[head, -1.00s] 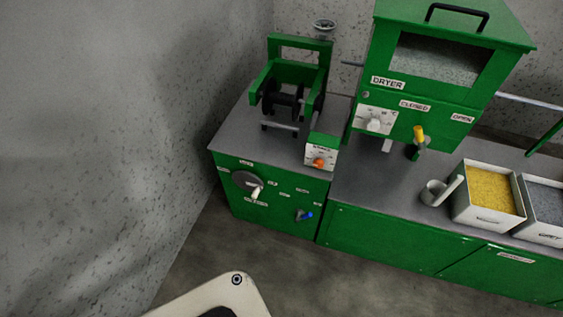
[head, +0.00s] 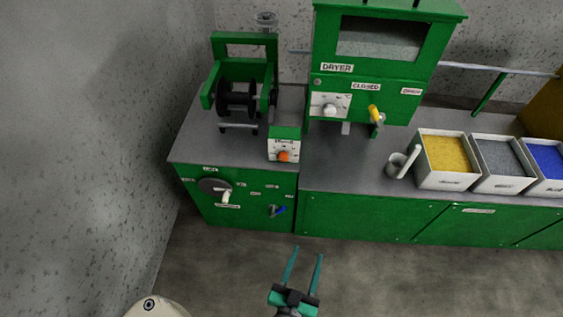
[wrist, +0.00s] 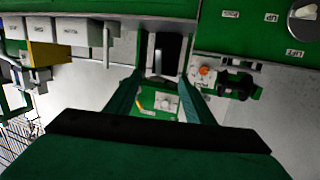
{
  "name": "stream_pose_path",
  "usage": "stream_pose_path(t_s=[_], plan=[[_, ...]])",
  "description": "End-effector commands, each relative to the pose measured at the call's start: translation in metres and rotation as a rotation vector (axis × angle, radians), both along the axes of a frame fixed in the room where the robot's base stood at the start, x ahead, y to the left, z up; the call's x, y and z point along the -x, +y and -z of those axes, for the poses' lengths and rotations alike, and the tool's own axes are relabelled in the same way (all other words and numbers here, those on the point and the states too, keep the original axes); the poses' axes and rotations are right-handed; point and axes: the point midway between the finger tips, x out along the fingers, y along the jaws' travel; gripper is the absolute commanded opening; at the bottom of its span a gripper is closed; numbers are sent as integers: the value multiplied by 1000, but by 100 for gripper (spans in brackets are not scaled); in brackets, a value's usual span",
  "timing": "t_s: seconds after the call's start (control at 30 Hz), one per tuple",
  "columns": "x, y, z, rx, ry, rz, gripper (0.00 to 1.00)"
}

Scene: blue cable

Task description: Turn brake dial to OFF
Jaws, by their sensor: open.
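A small green box near the front of the left counter carries a white plate with an orange dial (head: 284,156). Its label is too small to read surely; it is likely the brake dial, and its setting cannot be read. The orange dial also shows right of centre in the wrist view (wrist: 206,70), where the scene looks upside down. My gripper (head: 308,252) is open and empty, its two teal fingers apart, in front of and below the counter, clear of the dial. Its fingers also show in the wrist view (wrist: 160,82).
A black spool in a green frame (head: 238,98) stands behind the box. The green dryer (head: 337,107), with a white knob and yellow lever, stands right. A blue lever (head: 279,210) and crank disc (head: 214,186) are on the front panel. A mug (head: 399,163) and bins (head: 446,180) are further right.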

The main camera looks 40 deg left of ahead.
Motion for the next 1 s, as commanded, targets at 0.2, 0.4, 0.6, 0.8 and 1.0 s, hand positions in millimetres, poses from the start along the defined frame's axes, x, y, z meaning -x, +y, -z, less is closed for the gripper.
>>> stream_pose_path(t_s=[0.2, 0.4, 0.6, 0.8, 1.0], plan=[[-66, 77, 6, -13, -54, -119, 48], [-113, 147, -2, -22, -96, -204, 48], [-136, 192, -12, -28, -121, -250, 48], [-147, 207, -15, -28, -129, -260, 48], [-167, 220, -16, -29, -129, -260, 48]])
